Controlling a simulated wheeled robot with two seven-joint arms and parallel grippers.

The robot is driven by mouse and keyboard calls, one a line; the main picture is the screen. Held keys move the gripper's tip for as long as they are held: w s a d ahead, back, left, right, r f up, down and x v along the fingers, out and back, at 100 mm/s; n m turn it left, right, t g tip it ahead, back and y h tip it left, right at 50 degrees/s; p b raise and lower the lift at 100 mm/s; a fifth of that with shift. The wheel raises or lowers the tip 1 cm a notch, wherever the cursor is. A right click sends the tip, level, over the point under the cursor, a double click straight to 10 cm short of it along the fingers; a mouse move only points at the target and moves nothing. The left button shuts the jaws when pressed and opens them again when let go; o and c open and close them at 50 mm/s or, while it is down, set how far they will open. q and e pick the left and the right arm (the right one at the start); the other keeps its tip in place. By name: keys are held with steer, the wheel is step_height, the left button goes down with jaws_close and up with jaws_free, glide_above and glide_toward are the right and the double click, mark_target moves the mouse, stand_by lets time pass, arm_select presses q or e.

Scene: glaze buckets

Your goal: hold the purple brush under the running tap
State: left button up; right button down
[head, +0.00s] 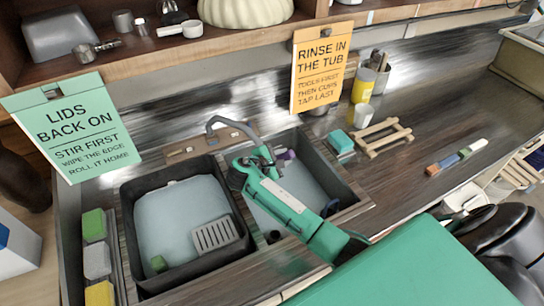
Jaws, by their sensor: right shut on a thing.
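My right arm, green, reaches from the lower right over the right sink basin (338,180). My right gripper (266,158) is at the far side of that basin, shut on the purple brush (287,155). Only a small purple part of the brush shows beside the fingers; the rest is hidden or too small to tell. The grey tap (222,121) arches up behind the basins, just left of the gripper and close to it. I cannot tell whether water runs or touches the brush. My left gripper is out of view.
The left tub (128,215) holds pale liquid, a grey grate (214,235) and a green block (158,264). Coloured sponges (97,260) line its left. A teal sponge (341,142), wooden rack (384,137) and cups (362,117) stand right of the sink. Signs hang behind.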

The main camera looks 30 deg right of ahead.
steer(key=s+a+p, duration=0.3)
steer(key=s+a, duration=0.1)
steer(key=a, duration=0.1)
steer(key=shift+p, duration=0.35)
steer(key=shift+s+a, duration=0.1)
steer(key=shift+r, duration=0.1)
stand_by(1.1)
steer(key=s+a+r+p, duration=0.3)
steer(key=a+r, duration=0.1)
stand_by(0.5)
